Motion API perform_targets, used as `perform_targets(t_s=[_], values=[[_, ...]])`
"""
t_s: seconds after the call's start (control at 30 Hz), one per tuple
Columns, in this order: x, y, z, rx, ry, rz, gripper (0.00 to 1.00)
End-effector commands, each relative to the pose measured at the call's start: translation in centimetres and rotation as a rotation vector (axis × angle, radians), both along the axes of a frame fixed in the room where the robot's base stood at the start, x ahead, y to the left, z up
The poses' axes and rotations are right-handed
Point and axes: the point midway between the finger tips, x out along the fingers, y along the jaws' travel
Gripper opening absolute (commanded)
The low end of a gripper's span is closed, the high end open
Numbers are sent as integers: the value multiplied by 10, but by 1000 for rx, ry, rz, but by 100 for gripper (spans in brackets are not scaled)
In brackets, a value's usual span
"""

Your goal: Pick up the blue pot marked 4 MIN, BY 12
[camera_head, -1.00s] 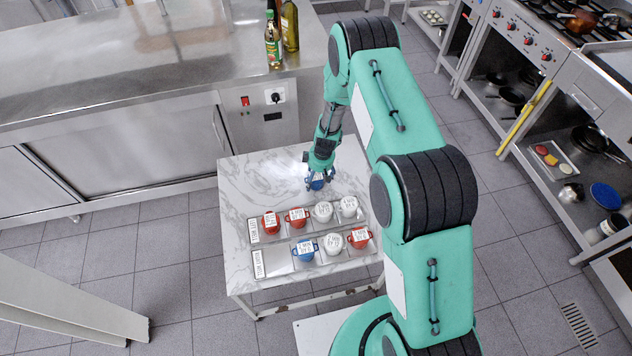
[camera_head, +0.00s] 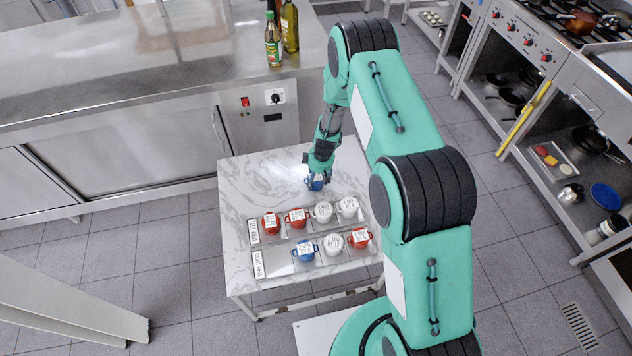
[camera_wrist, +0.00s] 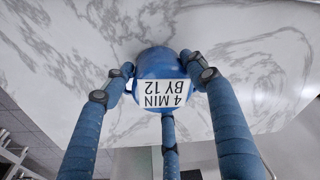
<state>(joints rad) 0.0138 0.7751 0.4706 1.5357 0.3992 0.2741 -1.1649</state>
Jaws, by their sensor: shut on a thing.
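The blue pot marked 4 MIN, BY 12 (camera_wrist: 161,63) is at the centre of the wrist view, its white label upside down. My gripper (camera_wrist: 165,88) has its blue fingers closed around the pot from both sides and from below in the picture. In the head view my gripper (camera_head: 318,176) is over the far part of the marble-topped table (camera_head: 245,178), and the pot (camera_head: 314,185) shows partly beneath it. Whether the pot touches the table is hard to tell.
Two rows of labelled pots stand nearer on the table: red and white pots (camera_head: 296,217) in the far row; another blue pot (camera_head: 305,249), a white and a red one in the near row. Bottles (camera_head: 274,45) stand on the steel counter (camera_head: 150,60) behind.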

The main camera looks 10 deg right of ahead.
Motion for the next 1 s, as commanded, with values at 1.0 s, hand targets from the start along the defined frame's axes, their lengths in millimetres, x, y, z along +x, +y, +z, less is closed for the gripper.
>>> perform_targets(t_s=[1.0], values=[[1,0,89,0,-3,1,20]])
